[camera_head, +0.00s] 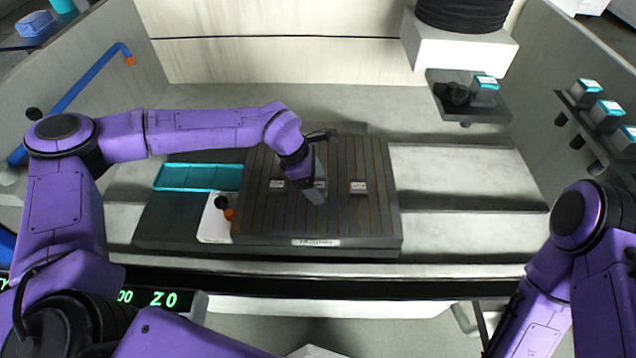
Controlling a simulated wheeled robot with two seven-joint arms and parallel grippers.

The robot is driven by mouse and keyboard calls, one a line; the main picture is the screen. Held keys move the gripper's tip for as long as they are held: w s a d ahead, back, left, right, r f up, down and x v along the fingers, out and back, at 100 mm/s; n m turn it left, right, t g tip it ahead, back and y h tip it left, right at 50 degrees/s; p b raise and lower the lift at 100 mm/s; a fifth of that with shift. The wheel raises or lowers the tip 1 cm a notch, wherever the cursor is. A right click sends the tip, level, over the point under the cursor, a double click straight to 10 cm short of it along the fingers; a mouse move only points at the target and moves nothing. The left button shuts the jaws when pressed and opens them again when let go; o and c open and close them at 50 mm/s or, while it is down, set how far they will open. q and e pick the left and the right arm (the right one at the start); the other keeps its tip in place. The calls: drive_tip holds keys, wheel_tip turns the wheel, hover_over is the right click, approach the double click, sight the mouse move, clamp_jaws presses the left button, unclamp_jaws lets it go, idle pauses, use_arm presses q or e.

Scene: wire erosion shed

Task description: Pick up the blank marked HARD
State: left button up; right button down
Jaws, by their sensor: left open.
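Small grey blanks with pale labels sit on a dark slotted plate (370,225). One blank (277,185) is left of my left gripper and another blank (358,187) is to its right. A further blank (321,184) shows partly behind the gripper between them. The labels are too small to read, so I cannot tell which is marked HARD. My left gripper (315,193) points down over the middle of the plate, close to the middle blank. It is open; whether its fingers touch or surround that blank is unclear. My right gripper is out of view.
A teal tray (180,178) and a white pad (213,228) with black and orange knobs lie left of the plate. A dark shelf (490,107) with a teal-topped block hangs at upper right. More teal-topped blocks (607,115) line the right wall.

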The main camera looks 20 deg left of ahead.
use_arm(q)
drive_tip(key=c, duration=1.4)
